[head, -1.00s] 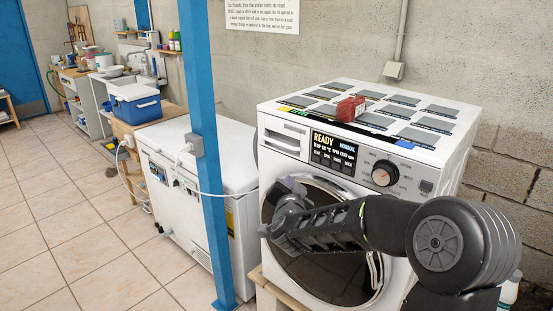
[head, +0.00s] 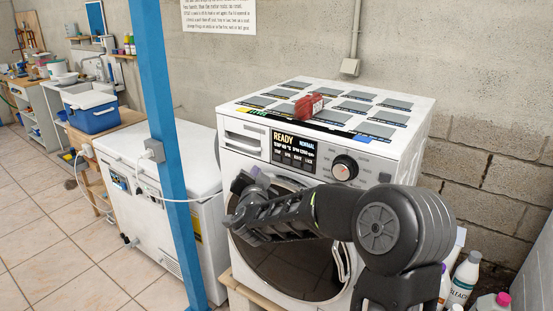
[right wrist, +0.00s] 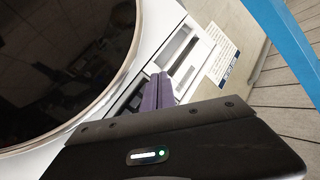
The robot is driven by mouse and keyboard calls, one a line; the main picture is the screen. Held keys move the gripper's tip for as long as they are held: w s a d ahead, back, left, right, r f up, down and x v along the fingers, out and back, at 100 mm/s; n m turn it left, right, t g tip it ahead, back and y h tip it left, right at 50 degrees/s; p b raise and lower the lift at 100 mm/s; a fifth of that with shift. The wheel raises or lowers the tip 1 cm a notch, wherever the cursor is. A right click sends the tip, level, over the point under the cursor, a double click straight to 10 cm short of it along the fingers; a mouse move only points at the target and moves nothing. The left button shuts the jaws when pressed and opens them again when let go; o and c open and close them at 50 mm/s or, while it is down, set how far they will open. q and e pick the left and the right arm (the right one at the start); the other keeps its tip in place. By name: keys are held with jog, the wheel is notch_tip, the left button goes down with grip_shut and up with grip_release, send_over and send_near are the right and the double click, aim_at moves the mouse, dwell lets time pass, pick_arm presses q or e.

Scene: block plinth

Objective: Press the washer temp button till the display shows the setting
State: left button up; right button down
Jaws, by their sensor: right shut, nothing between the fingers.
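The white washer (head: 375,174) stands on a low wooden plinth, its dark round door facing me. Its display (head: 293,148) reads READY and NORMAL, with a temp and a spin line; the temp figure is too small to read surely. A row of small buttons, the temp button (head: 278,156) at its left end, sits under these lines. My right gripper (head: 240,183) is shut and empty, in front of the upper left of the door, below and left of the temp button. Its purple fingers (right wrist: 158,91) are together in the right wrist view. My left gripper is out of view.
A red object (head: 309,105) and several grey panels lie on the washer top. A blue post (head: 168,150) and a white chest freezer (head: 190,150) stand close on the left. Bottles (head: 465,275) stand at the lower right.

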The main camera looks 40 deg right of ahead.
aim_at(272, 157)
jog(key=shift+w+d, duration=0.3)
jog(key=shift+d, duration=0.7)
jog(key=shift+w+d, duration=0.3)
jog(key=shift+d, duration=0.7)
jog(key=shift+w+d, duration=0.3)
jog(key=shift+d, duration=0.7)
jog(key=shift+d+b, duration=0.1)
jog(key=shift+b, duration=0.2)
jog(key=shift+w+d, duration=0.1)
jog(key=shift+d, duration=0.2)
jog(key=shift+w+d+b, duration=0.1)
jog(key=shift+d+b, duration=0.2)
jog(key=shift+d, duration=0.05)
jog(key=shift+a, duration=0.1)
jog(key=shift+s+a, duration=0.25)
jog(key=shift+a, duration=0.4)
